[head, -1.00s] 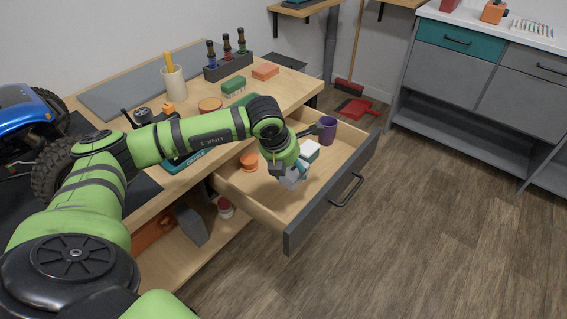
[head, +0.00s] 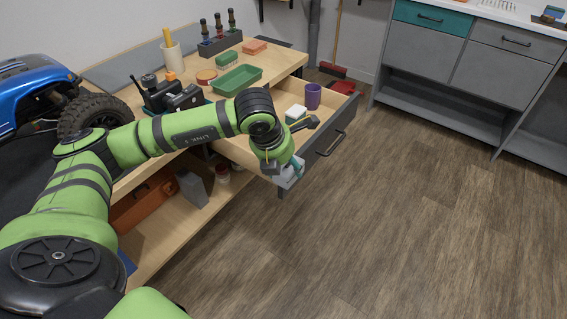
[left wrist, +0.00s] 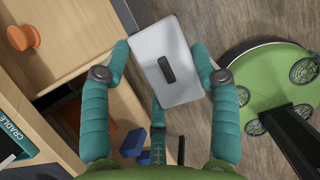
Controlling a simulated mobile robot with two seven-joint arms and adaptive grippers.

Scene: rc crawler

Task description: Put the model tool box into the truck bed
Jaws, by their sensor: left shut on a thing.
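The model tool box (left wrist: 180,38) is a pale grey box with a dark handle on its face. My left gripper (left wrist: 163,60) is shut on it, with a teal finger on each side. In the head view my left gripper (head: 288,176) is at the near end of the open drawer, and the box is mostly hidden behind the fingers and wrist. The blue truck (head: 28,92) with big black tyres stands at the far left and is cut off by the picture edge. Its bed cannot be made out. My right gripper is not in view.
The open drawer (head: 336,140) juts from the workbench, holding a purple cup (head: 312,96) and a white-topped block (head: 296,112). A green tray (head: 237,79) and a dark device (head: 172,96) sit on the bench top. Wood floor to the right is clear.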

